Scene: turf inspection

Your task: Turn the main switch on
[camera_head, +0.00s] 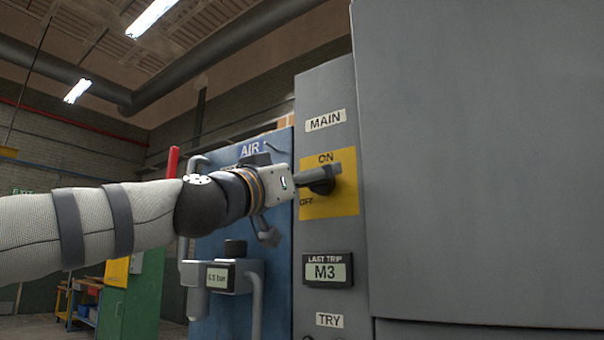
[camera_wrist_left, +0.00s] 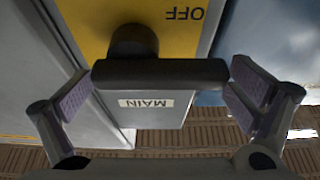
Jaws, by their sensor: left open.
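The main switch (camera_head: 322,184) is a black rotary knob on a yellow plate (camera_head: 345,203), marked ON above and OFF at lower left. My left gripper (camera_head: 314,177) is at the switch and partly hides it in the head view. In the left wrist view, which is upside down, the switch's dark bar handle (camera_wrist_left: 160,73) lies horizontally across the space between the fingers of my left gripper (camera_wrist_left: 163,93). The fingers are open, one near each end of the bar. I cannot tell whether they touch it. My right gripper is not in view.
The switch is on a grey panel with a MAIN label (camera_head: 325,120) above and a LAST TRIP M3 display (camera_head: 328,270) below. A large grey cabinet (camera_head: 480,160) stands close on the right. A blue AIR panel (camera_head: 222,320) with pipes and a gauge is on the left.

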